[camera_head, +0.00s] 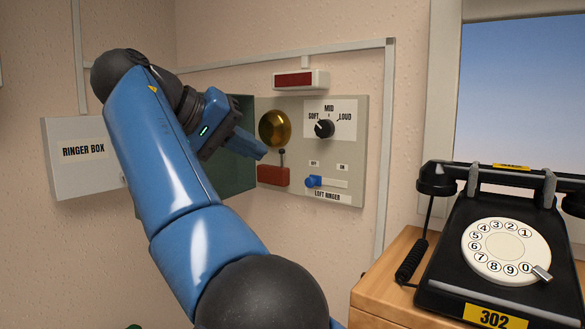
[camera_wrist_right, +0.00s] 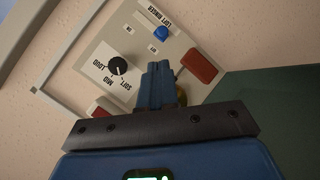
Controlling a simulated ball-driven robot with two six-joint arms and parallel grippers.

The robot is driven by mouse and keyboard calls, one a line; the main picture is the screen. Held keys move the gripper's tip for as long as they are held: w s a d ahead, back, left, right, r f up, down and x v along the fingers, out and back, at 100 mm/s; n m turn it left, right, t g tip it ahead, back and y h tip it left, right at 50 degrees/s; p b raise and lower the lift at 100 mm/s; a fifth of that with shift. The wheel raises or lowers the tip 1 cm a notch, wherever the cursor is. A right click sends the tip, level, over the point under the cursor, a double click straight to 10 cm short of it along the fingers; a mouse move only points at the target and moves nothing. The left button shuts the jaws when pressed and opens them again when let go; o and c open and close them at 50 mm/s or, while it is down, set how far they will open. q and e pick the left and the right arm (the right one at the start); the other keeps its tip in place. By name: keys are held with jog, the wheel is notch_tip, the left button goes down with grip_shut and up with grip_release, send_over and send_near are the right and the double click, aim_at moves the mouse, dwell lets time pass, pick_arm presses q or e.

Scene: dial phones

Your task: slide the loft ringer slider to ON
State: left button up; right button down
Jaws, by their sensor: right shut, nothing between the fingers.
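The loft ringer slider has a blue knob (camera_head: 313,181) at the left end of its slot, under the left label, on the grey ringer panel (camera_head: 355,120). The pale slot runs right of it, below the ON label (camera_head: 342,167). In the right wrist view, rotated, the knob (camera_wrist_right: 160,33) lies just beyond my fingertips. My right gripper (camera_head: 262,153) is shut and empty, in front of the panel, up and left of the knob and apart from it in the picture. The fingers also show in the right wrist view (camera_wrist_right: 157,66). My left gripper is not in view.
A brass bell (camera_head: 275,127) and a red block (camera_head: 274,175) sit near my fingertips. A volume dial (camera_head: 324,128) is above the slider. The ringer box door (camera_head: 85,155) stands open at left. A black phone (camera_head: 460,260) stands on a wooden surface (camera_head: 385,275) at right.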

aim_at(312, 182)
pick_arm(q)
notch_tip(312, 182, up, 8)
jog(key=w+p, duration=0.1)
jog(key=p, duration=0.7)
pick_arm(e)
jog(key=x, duration=0.7)
jog(key=w+x, duration=0.1)
jog(key=x, duration=0.3)
jog(key=shift+a, duration=0.2)
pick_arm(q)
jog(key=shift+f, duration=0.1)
